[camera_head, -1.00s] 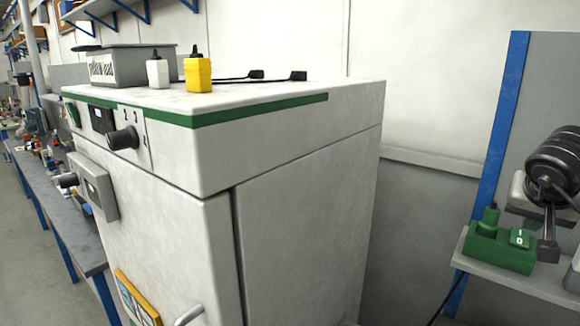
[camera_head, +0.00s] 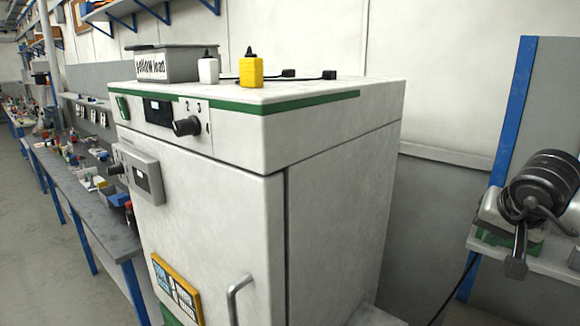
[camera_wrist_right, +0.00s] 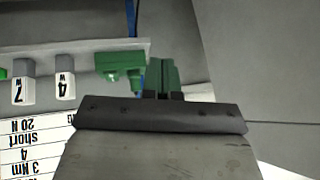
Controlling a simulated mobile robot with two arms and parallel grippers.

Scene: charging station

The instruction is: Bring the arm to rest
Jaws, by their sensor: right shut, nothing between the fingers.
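My right gripper (camera_head: 517,266) is at the far right of the head view, at the low end of my grey and black arm, in front of a grey shelf (camera_head: 560,262). It is shut and holds nothing. In the right wrist view my gripper (camera_wrist_right: 163,94) shows dark at the middle, with a green part just beyond it. A green box (camera_wrist_right: 120,62) shows beside it on a light ledge. In the head view the arm covers most of the green box on the shelf. My left gripper is in neither view.
A white cabinet (camera_head: 225,185) with a handle stands in the middle. On its top are a grey bin (camera_head: 165,66), a white bottle (camera_head: 208,68) and a yellow bottle (camera_head: 251,68). A cluttered workbench (camera_head: 85,212) runs along the left. A blue post (camera_head: 513,112) stands by the shelf.

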